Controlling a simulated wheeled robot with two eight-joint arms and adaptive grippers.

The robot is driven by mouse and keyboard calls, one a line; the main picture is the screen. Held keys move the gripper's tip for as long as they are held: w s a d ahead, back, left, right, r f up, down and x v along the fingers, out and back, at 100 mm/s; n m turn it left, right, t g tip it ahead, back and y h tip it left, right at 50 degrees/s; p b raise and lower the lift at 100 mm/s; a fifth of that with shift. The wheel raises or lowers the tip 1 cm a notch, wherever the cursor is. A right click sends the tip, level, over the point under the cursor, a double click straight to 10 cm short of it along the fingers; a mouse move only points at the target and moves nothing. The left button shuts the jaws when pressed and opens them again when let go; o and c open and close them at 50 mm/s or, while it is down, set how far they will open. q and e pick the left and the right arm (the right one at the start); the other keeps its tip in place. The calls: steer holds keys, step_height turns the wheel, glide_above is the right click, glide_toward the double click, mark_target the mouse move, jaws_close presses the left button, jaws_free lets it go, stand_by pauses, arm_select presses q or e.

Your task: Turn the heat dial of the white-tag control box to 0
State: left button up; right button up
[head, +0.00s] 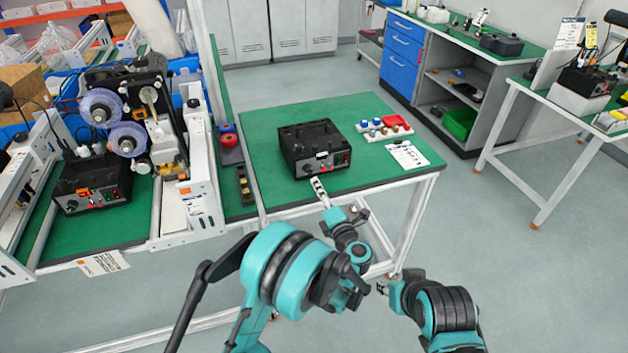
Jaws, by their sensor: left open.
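The black control box (312,147) with a small white tag (322,155) on its front stands on the green-topped table (270,184). Its front panel has small controls, including a round knob (342,158) at the right; the dial's setting is too small to read. My left gripper (319,187) is open and empty at the table's front edge, just below and in front of the box, apart from its knob. My right arm is low at the right, and its small dark end (382,288) is too unclear to show the jaws.
A tray of blue and orange-brown knobs (383,128) and a printed card (407,155) lie right of the box. Another black box (92,187) stands left beside a machine with reels (128,139). A third box (586,80) is on the right bench. Green tabletop between is partly clear.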

arm_select(q)
steer(key=v, duration=0.4)
steer(key=shift+r, duration=0.1)
stand_by(0.3)
step_height(320, 180, up, 21)
steer(key=s+a+m+t+h, duration=0.2)
steer(key=m+h, duration=0.9)
steer(key=m, duration=0.5)
steer(key=s+a+f+m+g+y, duration=0.1)
steer(key=s+a+f+m+g, duration=0.2)
steer(key=s, duration=0.6)
steer(key=s+a+f+m+g+y, duration=0.2)
steer(key=s+a+f+g, duration=0.3)
steer(key=s+a+f, duration=0.3)
steer(key=s+a+f+m+g+y, duration=0.1)
steer(key=s+a+f+m+g, duration=0.3)
steer(key=s+a, duration=0.5)
step_height(320, 180, down, 2)
steer(key=shift+s+f+m+y, duration=0.2)
steer(key=shift+s+m+y, duration=0.2)
steer(key=shift+m, duration=0.1)
